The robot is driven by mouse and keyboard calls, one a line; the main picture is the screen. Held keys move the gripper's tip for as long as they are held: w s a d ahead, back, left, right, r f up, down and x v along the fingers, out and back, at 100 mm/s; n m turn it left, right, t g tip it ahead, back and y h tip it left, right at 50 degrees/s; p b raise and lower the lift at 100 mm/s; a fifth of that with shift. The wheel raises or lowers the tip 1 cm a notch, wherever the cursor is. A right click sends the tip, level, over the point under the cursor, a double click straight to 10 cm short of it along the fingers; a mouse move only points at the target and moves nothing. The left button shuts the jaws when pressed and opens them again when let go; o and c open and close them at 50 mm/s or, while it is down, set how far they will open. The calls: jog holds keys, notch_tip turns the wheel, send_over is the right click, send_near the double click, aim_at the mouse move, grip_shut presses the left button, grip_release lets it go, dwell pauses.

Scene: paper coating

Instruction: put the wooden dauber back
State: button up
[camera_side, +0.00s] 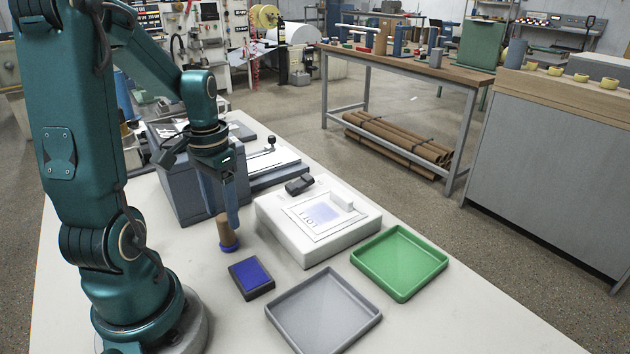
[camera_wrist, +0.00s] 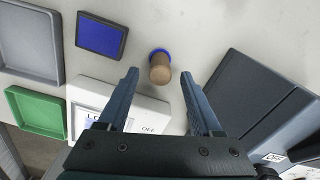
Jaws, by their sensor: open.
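The wooden dauber (camera_side: 224,232) stands upright on the pale table, with a brown wooden handle and a blue foot. In the wrist view the dauber (camera_wrist: 160,72) lies between the two fingertips in the picture, with a gap on each side. My gripper (camera_side: 232,220) is open and empty, pointing down at the dauber. A finger overlaps the handle in the side view; contact cannot be told. The open fingers also show in the wrist view (camera_wrist: 160,74). The ink pad (camera_side: 251,277), blue in a dark case, lies in front of the dauber.
A white block (camera_side: 318,245) with a printed sheet stands right of the dauber. A grey tray (camera_side: 300,345) and a green tray (camera_side: 385,288) lie nearer the front. A dark grey machine (camera_side: 180,190) stands close behind my gripper.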

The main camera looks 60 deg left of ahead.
aim_at(223, 217)
notch_tip(223, 217, up, 9)
jog(key=d+m+t, duration=0.3)
jog(key=d+t, duration=0.2)
jog(key=d, duration=1.1)
jog(key=shift+s+d+t, duration=0.3)
